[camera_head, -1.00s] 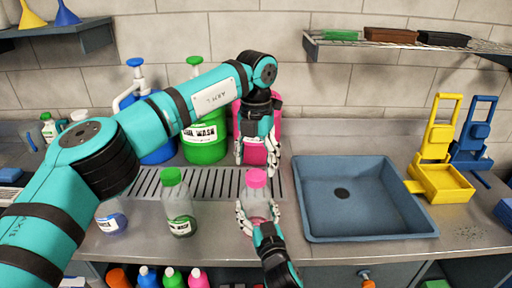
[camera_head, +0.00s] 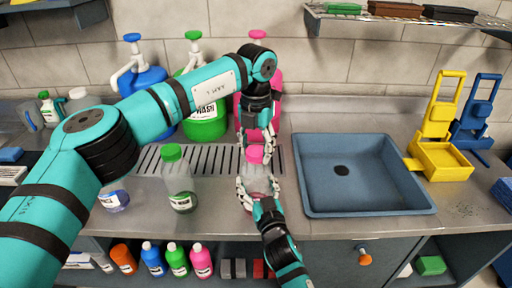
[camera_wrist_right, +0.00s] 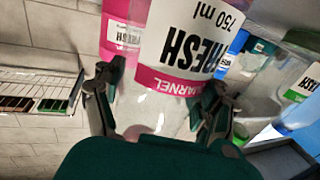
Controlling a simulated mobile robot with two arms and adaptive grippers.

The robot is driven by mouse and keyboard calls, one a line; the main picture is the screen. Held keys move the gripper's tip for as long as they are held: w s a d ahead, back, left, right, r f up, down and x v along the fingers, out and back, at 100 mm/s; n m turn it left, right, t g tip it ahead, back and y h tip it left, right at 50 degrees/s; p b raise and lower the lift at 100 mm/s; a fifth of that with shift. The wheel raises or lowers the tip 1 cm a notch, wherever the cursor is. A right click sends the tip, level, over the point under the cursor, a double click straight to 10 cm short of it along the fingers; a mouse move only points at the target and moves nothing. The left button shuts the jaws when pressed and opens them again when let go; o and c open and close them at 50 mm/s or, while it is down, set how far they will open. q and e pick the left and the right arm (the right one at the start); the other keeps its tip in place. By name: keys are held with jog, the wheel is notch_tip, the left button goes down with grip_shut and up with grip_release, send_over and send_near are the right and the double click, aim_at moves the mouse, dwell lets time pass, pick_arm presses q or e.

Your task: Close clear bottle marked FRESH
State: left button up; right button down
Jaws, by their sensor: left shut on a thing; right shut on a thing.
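The clear bottle marked FRESH (camera_head: 259,178) stands upright on the counter, with a pink cap (camera_head: 256,153) at its top. Its white label (camera_wrist_right: 190,40) with black print and a pink band shows upside down in the right wrist view. My right gripper (camera_head: 259,190) is shut around the bottle's body from the front, with one finger on each side. My left gripper (camera_head: 257,143) points down from above and is shut on the pink cap. Whether the cap sits fully on the neck cannot be told.
A clear bottle with a green cap (camera_head: 177,180) stands left of the FRESH bottle. A blue sink (camera_head: 415,207) lies to the right. Large blue (camera_head: 150,80), green (camera_head: 205,125) and pink (camera_head: 276,92) pump containers stand behind. A yellow holder (camera_head: 446,160) is at the right.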

pick_arm(q)
jog(key=shift+c, duration=1.4)
jog(key=o, duration=1.4)
notch_tip(320, 180, up, 12)
jog(key=shift+r, duration=0.1)
pick_arm(e)
grip_release()
